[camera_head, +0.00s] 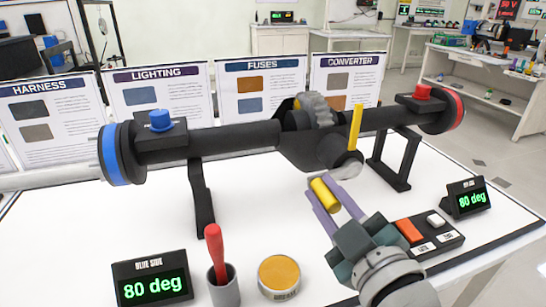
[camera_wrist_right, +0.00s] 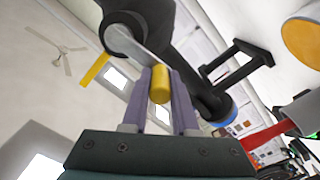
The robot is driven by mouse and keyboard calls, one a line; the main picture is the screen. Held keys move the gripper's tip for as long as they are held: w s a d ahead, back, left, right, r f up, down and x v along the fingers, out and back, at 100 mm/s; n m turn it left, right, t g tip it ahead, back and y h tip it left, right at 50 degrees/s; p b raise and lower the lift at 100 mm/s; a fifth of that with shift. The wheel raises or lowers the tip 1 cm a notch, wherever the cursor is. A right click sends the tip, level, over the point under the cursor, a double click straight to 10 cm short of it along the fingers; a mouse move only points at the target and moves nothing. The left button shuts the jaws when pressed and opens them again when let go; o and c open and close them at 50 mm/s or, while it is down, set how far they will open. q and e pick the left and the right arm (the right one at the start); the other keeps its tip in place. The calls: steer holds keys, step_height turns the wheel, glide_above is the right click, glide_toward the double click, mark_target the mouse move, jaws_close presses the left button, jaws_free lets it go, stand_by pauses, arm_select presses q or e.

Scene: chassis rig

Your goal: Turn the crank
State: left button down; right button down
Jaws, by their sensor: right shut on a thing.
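The axle rig (camera_head: 235,137) lies across the white table on black stands, with a blue-rimmed wheel (camera_head: 117,153) at left and a red-rimmed wheel (camera_head: 449,108) at right. The grey crank arm (camera_head: 348,165) is at the front of the central housing; it also shows in the wrist view (camera_wrist_right: 128,43). Its yellow handle (camera_head: 325,193) sits between the purple fingers of my right gripper (camera_head: 330,203), which is shut on it. The wrist view shows the handle (camera_wrist_right: 161,86) between both fingers. A yellow upright pointer (camera_head: 355,128) stands above the crank. My left gripper is not visible.
A "BLUE SIDE" display (camera_head: 151,284) and another display (camera_head: 466,197) both read 80 deg. A button box (camera_head: 429,237) is right of my right gripper. A cup (camera_head: 224,288) with a red-handled tool (camera_head: 213,250) and an orange-topped tin (camera_head: 279,277) stand in front. Several panels line the back.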

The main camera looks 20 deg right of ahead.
steer(key=shift+d+f+n+b, duration=0.1)
steer(key=shift+f+n+b, duration=0.25)
steer(key=shift+f+n, duration=0.5)
steer(key=shift+r+n, duration=0.15)
steer(key=shift+n, duration=0.1)
steer(key=c, duration=0.7)
jaws_free()
steer(key=s, duration=0.5)
steer(key=s+p, duration=0.1)
steer(key=s, duration=0.4)
steer(key=shift+d, duration=0.2)
